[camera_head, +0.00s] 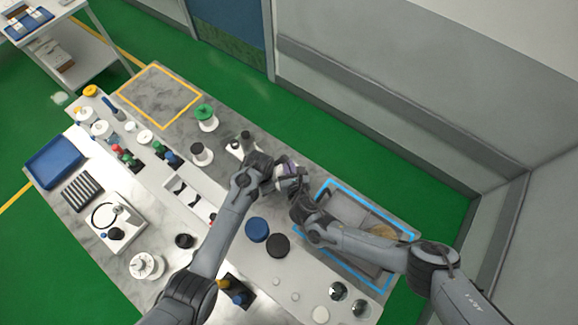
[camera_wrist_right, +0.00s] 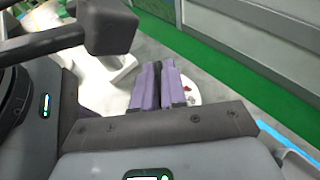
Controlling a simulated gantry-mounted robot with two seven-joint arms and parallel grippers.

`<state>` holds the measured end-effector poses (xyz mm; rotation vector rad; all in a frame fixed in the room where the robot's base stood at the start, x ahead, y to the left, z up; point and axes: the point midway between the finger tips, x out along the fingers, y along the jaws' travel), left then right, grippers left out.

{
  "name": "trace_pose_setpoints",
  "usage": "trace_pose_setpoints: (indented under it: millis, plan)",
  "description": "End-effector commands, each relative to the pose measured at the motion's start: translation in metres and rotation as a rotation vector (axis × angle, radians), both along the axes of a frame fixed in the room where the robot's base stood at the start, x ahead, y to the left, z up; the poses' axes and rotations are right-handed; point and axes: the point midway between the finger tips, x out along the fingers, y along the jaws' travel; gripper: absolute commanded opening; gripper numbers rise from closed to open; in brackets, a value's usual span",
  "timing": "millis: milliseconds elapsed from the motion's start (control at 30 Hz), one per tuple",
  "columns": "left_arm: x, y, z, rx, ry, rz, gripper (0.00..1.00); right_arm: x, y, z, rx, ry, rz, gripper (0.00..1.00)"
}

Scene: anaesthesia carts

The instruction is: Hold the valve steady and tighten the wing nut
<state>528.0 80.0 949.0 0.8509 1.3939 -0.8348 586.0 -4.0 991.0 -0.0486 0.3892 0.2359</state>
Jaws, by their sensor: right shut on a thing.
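My left gripper (camera_head: 270,170) reaches in at the middle of the bench. Its fingers are hidden in the crowd of parts, so its opening does not show. My right gripper (camera_head: 294,186) meets it from the right, very close to it. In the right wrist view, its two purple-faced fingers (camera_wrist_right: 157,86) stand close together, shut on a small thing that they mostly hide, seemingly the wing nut. A white part (camera_wrist_right: 104,78), which may belong to the valve, shows left of the fingers. The valve's outline and the wing nut's turn cannot be made out.
A grey tray (camera_head: 345,212) inside a blue outline lies under my right arm. A blue disc (camera_head: 257,229) and a black disc (camera_head: 278,245) lie in front. A green-topped spool (camera_head: 205,113) stands behind. The yellow-outlined area (camera_head: 158,70) is clear.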

Motion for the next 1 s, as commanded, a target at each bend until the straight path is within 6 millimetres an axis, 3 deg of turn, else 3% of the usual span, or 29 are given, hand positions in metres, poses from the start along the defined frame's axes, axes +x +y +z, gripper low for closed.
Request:
trace_pose_setpoints:
  millis: [400,433,567,1000]
  plan:
    - [-0.0001,-0.0007,0.0002,-0.001,0.0,-0.003,0.0,-0.0008,0.0006,-0.0002,0.001,0.002,-0.084,0.0]
    - [-0.0001,-0.0007,0.0002,-0.001,0.0,-0.003,0.0,-0.0008,0.0007,-0.0002,0.001,0.002,-0.084,0.16]
    - [-0.0001,-0.0007,0.0002,-0.001,0.0,-0.002,0.0,-0.0008,0.0007,-0.0001,0.001,0.002,-0.084,0.33]
    - [0.0,-0.0006,0.0002,-0.001,0.0,-0.002,0.0,-0.007,-0.0003,0.0025,0.002,0.001,-0.083,0.33]
